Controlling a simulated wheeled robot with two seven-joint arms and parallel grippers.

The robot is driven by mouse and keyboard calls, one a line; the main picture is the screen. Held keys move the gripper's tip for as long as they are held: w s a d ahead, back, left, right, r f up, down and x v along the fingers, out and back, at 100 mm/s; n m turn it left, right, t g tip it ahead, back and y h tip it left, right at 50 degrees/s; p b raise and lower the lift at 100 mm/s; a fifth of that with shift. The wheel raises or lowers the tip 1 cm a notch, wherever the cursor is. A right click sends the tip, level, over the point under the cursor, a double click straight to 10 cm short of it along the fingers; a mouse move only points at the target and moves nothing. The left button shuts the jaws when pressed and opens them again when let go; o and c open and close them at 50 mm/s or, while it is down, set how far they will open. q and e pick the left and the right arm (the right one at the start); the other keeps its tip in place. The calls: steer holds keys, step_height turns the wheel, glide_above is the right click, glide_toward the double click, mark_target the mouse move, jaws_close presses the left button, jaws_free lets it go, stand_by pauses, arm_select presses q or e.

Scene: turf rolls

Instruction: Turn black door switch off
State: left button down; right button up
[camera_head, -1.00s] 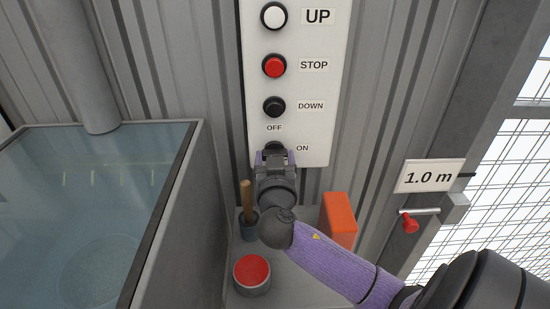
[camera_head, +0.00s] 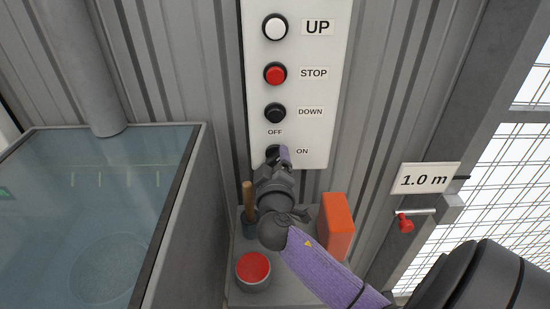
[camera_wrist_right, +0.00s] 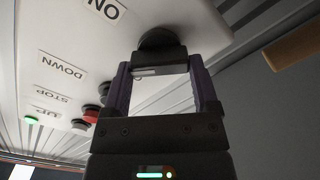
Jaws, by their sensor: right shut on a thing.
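The black door switch (camera_head: 271,151) is the lowest control on the white panel (camera_head: 316,92), between the OFF label (camera_head: 275,132) above it and the ON label (camera_head: 302,152) to its right. My right gripper (camera_head: 279,160) reaches up to it from below and partly hides it. In the right wrist view, the gripper's purple fingers stand on either side of the switch's black handle (camera_wrist_right: 158,63), and it is shut on it. Which label the handle points to is hard to tell. My left gripper is not in view.
Above the switch are the black DOWN (camera_head: 274,113), red STOP (camera_head: 275,74) and white UP (camera_head: 275,27) buttons. Below are a red button (camera_head: 253,268), a wooden-handled tool (camera_head: 248,198) and an orange block (camera_head: 336,226). A glass-topped tank (camera_head: 100,200) stands left.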

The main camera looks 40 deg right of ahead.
steer(key=n+p, duration=0.2)
steer(key=n, duration=0.3)
steer(key=shift+n, duration=0.4)
steer(key=shift+f+n, duration=0.1)
steer(key=shift+n, duration=0.8)
steer(key=shift+n+p, duration=0.3)
steer(key=o, duration=1.1)
steer(key=v, duration=1)
steer(key=shift+w, duration=0.1)
